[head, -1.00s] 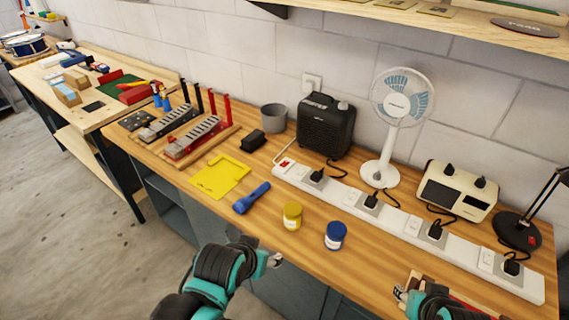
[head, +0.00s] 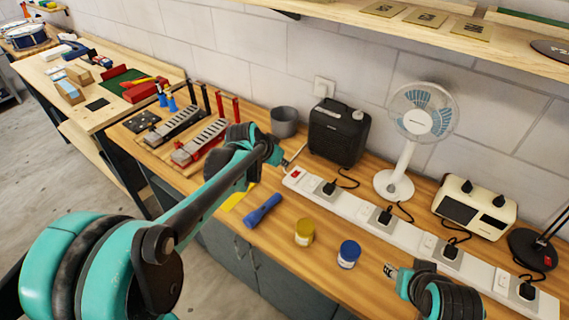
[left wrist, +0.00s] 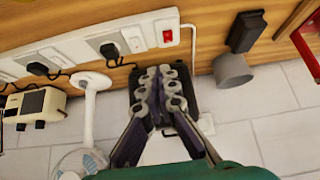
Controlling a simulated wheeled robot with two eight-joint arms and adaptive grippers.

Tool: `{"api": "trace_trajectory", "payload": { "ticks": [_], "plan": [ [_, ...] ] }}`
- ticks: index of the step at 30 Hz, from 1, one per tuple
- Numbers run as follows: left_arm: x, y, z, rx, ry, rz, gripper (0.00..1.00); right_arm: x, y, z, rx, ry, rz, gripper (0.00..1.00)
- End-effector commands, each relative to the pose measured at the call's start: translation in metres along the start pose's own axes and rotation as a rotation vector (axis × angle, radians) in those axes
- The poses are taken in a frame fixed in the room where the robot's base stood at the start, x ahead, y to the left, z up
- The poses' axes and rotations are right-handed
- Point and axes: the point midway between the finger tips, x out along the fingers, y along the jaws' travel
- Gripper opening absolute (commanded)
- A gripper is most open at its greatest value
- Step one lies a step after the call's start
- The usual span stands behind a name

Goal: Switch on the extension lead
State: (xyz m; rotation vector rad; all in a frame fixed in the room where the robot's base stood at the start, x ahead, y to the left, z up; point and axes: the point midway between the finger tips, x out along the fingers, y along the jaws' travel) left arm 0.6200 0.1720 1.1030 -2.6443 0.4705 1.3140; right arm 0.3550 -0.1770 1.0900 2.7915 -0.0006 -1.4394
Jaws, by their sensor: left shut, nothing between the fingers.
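The extension lead (head: 365,221) is a long white strip along the bench with several sockets, black plugs and small white switches. Its red switch (head: 295,174) sits at the left end; it also shows in the left wrist view (left wrist: 167,36). My left gripper (head: 284,161) is shut and empty, a little left of and above that end in the head view. In the left wrist view its closed fingertips (left wrist: 159,70) point toward the strip's end, just short of the red switch. My right gripper (head: 390,270) is at the front of the bench; its fingers are too small to judge.
A black speaker-like box (head: 337,133), a fan (head: 411,125), a cream device (head: 474,207) and a lamp (head: 535,245) stand behind the strip. A grey cup (head: 284,122) is near the left gripper. A blue torch (head: 262,211), yellow jar (head: 304,232) and blue jar (head: 348,254) are in front.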

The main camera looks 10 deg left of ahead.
Motion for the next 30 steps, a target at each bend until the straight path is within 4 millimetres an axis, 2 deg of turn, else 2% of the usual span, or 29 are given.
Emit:
{"api": "trace_trajectory", "payload": {
  "ticks": [3, 6, 20, 25, 30],
  "plan": [
    [0.015, -0.009, -0.011, 0.019, 0.008, 0.014, 0.0, -0.004, 0.0, -0.002, 0.0, 0.0, 0.0, 0.4],
    [0.022, -0.012, -0.015, 0.029, 0.011, 0.02, 0.0, -0.004, 0.0, -0.003, 0.0, 0.0, 0.0, 0.4],
    [0.028, -0.012, -0.016, 0.033, 0.012, 0.022, 0.0, -0.003, 0.0, -0.002, 0.0, 0.0, 0.0, 0.4],
    [0.048, -0.012, -0.015, 0.033, 0.012, 0.023, 0.0, 0.002, 0.0, 0.002, 0.0, 0.0, 0.0, 0.4],
    [0.085, -0.011, -0.015, 0.034, 0.012, 0.023, 0.0, 0.011, 0.0, 0.008, 0.0, 0.0, 0.0, 0.4]
  ]
}}
